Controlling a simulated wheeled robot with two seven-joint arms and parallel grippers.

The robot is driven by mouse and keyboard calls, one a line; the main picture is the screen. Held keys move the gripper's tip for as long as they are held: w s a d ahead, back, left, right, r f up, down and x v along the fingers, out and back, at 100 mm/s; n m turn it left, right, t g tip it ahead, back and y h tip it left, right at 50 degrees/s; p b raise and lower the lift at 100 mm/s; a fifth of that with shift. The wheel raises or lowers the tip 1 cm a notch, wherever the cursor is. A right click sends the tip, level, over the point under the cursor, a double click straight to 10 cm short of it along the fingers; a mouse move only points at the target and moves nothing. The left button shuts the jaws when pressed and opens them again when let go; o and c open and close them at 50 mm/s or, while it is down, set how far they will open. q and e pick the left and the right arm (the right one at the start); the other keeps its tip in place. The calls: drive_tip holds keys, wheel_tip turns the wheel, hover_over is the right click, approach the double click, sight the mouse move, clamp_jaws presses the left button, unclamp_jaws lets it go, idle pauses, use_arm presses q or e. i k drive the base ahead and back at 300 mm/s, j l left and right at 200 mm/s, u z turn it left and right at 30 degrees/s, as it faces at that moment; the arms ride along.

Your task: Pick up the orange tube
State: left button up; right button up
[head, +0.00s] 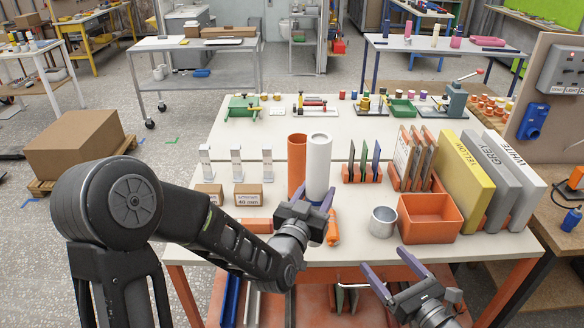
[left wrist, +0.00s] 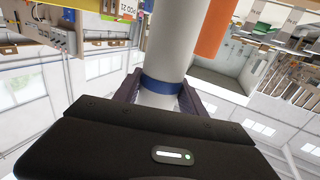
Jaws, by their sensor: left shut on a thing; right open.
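The tall orange tube (head: 297,160) stands upright on the table, just left of a tall white tube (head: 319,160). In the left wrist view, part of an orange cylinder (left wrist: 214,28) shows beside the white tube (left wrist: 178,35), apart from my fingers. My left gripper (head: 312,203) is shut on the white tube near its blue band (left wrist: 162,86), not on the orange one. Whether the white tube's base touches the table is hidden by the gripper. My right gripper (head: 386,265) is open and empty at the table's front edge.
A metal cup (head: 383,221) and an orange bin (head: 428,222) stand further right. Two cardboard boxes (head: 248,194) and slim white stands are left of the tubes. Racked panels (head: 363,173) stand right.

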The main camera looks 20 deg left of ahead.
sight(297, 142)
drive_tip(key=i+j, duration=0.3)
drive_tip(key=j, duration=0.15)
drive_tip(key=i+j, duration=0.25)
drive_tip(key=j, duration=0.25)
drive_tip(key=i+j, duration=0.3)
drive_tip(key=j, duration=0.15)
